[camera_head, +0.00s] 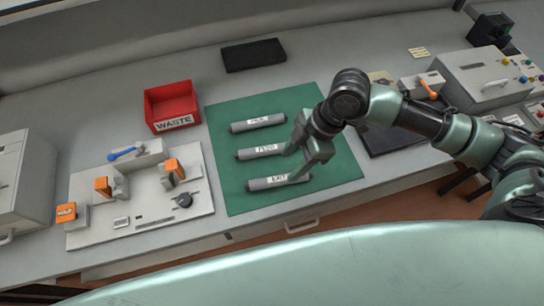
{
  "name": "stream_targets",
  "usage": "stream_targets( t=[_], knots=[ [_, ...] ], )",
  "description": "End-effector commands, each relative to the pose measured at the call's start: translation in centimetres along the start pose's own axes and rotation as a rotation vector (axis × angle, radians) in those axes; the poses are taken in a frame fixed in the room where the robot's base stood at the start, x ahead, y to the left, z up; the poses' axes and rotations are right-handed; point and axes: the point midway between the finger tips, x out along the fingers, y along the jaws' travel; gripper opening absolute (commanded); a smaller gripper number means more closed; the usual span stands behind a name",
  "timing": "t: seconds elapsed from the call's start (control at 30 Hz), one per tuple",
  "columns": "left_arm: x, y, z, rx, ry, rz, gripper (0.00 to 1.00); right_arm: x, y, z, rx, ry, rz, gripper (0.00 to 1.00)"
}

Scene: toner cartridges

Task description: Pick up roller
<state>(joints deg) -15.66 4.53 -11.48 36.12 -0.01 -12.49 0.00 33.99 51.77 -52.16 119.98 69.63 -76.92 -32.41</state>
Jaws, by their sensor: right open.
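Three grey rollers with white labels lie on a green mat (233,195). The far roller (242,126) has a label that is hard to read. The middle roller (248,154) seems to be labelled FEED. The near roller (260,184) seems to be labelled EXIT. My right gripper (291,166) is over the right part of the mat, with its fingers apart. One fingertip is by the right end of the middle roller and the other overlaps the near roller's right part. I cannot tell whether they touch. The gripper hides the rollers' right ends in part. My left gripper is out of view.
A red WASTE bin (152,113) stands left of the mat. A pale fixture plate (90,230) with orange clamps and a blue-handled lever lies farther left. A black tray (225,57) lies behind the mat. A grey box (482,72) stands at the right. The mat's left strip is clear.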

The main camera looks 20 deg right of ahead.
Motion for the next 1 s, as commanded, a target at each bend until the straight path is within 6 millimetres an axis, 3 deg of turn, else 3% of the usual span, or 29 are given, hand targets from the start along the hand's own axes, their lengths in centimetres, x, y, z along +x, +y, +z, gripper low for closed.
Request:
stream_targets(
  t=[0.07,0.13,0.3,0.43,0.63,0.77,0.9,0.93,1.0],
  knots=[
    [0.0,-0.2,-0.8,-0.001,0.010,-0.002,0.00,0.2,0.1,0.2,-0.001,-0.002,-0.004,0.53],
    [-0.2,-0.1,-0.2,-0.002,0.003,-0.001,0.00,0.9,0.0,0.2,0.000,-0.002,-0.008,0.53],
    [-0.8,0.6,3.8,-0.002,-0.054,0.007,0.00,2.8,0.1,0.1,0.000,-0.001,-0.006,0.53],
    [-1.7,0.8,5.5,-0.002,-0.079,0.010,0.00,4.5,0.3,0.1,0.001,-0.001,-0.007,0.53],
    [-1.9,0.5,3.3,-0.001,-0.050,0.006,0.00,7.2,0.4,0.3,0.000,-0.002,-0.004,0.53],
    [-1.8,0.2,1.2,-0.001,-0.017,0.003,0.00,7.7,0.4,0.3,-0.002,-0.003,-0.003,0.53],
    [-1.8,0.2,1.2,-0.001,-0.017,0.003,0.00,7.7,0.4,0.3,-0.002,-0.002,-0.002,0.53],
    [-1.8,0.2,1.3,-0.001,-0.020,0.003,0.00,7.7,0.4,0.3,-0.002,-0.002,-0.002,0.50],
    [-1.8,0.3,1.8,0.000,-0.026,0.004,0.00,7.7,0.4,0.3,-0.001,-0.002,-0.002,0.30]
  ],
)
